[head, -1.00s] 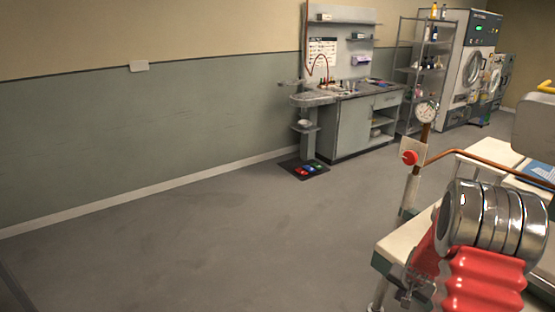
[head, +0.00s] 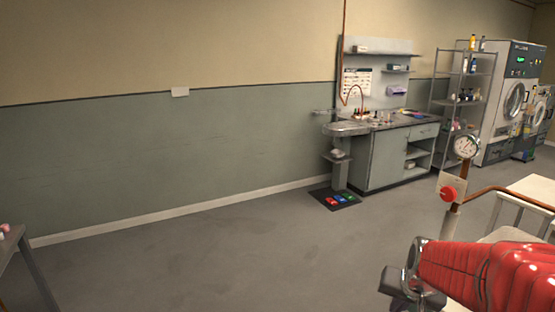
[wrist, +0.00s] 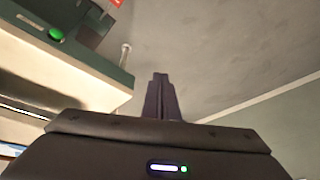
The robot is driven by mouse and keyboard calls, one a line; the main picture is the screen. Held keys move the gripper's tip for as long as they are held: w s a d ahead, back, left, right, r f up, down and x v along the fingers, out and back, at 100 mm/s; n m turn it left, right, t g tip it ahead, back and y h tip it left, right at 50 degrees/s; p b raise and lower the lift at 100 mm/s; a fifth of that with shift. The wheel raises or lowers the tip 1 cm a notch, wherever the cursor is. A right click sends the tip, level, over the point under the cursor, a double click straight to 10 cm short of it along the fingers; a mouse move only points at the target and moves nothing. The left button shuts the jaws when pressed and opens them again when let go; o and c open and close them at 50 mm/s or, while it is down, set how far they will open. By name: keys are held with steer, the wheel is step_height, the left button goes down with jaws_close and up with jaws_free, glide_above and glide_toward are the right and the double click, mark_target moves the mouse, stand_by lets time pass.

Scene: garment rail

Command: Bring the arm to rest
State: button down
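My arm, in a red ribbed sleeve, reaches in from the lower right of the head view. My gripper (wrist: 160,96) shows in the wrist view as two dark fingers close together, with nothing seen between them. In the head view the dark wrist end is at the bottom right, in front of the floor, and the fingertips cannot be made out there.
A white-topped table (head: 528,190) with a copper pipe, gauge (head: 466,147) and red knob (head: 448,194) stands close at right. A table edge (head: 12,240) shows at far left. A sink bench (head: 395,155), shelf rack (head: 462,90) and machines (head: 515,100) stand behind. Middle floor is clear.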

steer(key=s+a+r+n, duration=0.1)
steer(key=s+a+r, duration=0.2)
steer(key=s, duration=0.3)
steer(key=s+a+r+n, duration=0.2)
steer(key=s+a+r, duration=0.1)
steer(key=s+a, duration=0.2)
steer(key=s+a+r+n+y, duration=0.1)
steer(key=s+a+r+n, duration=0.1)
steer(key=s+a, duration=0.3)
steer(key=s+r, duration=0.1)
steer(key=s, duration=0.2)
steer(key=shift+r+t, duration=0.35)
steer(key=shift+t, duration=0.05)
